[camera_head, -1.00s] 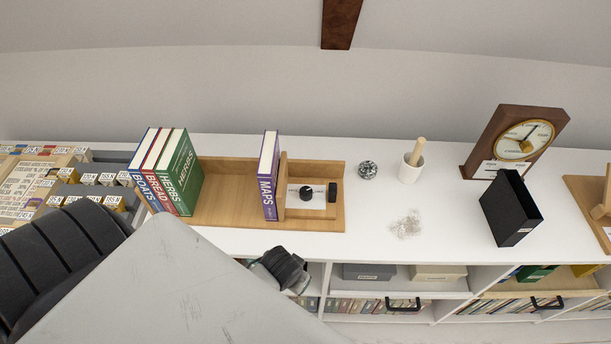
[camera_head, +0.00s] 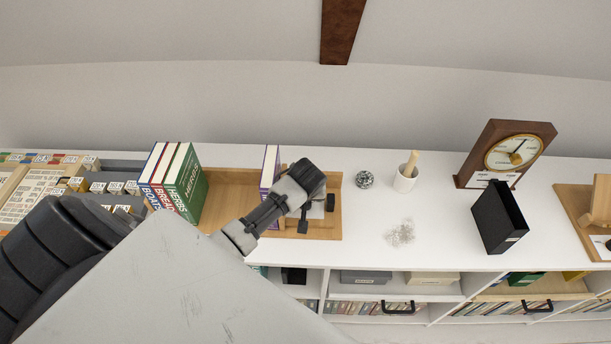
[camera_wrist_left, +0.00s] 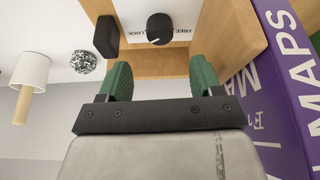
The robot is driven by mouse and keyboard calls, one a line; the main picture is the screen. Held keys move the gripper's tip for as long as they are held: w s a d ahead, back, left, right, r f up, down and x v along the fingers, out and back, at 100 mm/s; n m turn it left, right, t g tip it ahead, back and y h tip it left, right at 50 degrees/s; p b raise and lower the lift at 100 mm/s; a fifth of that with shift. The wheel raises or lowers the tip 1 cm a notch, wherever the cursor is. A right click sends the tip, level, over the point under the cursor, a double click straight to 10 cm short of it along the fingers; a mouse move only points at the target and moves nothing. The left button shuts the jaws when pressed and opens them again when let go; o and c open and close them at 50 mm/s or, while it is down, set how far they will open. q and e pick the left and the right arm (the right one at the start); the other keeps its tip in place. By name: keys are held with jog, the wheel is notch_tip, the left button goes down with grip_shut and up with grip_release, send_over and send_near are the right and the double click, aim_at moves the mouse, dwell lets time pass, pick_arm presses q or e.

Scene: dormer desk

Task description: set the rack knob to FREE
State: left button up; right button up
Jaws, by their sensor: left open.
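The rack knob is a round black knob (camera_wrist_left: 159,28) on a white plate (camera_wrist_left: 181,43) lettered FREE and LOCK, which appears upside down in the left wrist view. FREE is right of the knob and LOCK is left. A pale mark shows near the knob's lower edge; its exact setting is hard to tell. My left gripper (camera_wrist_left: 161,80) is open and empty, its green fingers apart, with the knob beyond the gap between them. In the head view my left wrist covers the knob above the wooden rack (camera_head: 232,198). My right gripper is not in view.
A black block (camera_wrist_left: 106,37) stands beside the knob. The purple MAPS book (camera_wrist_left: 270,85) is close on the other side. Three books (camera_head: 172,181) stand at the rack's left. A speckled ball (camera_head: 364,179), white mortar (camera_head: 404,181) and black box (camera_head: 498,218) are to the right.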

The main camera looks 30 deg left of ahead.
pick_arm(q)
jog(key=x, duration=0.8)
jog(key=shift+f, duration=0.15)
jog(key=c, duration=0.9)
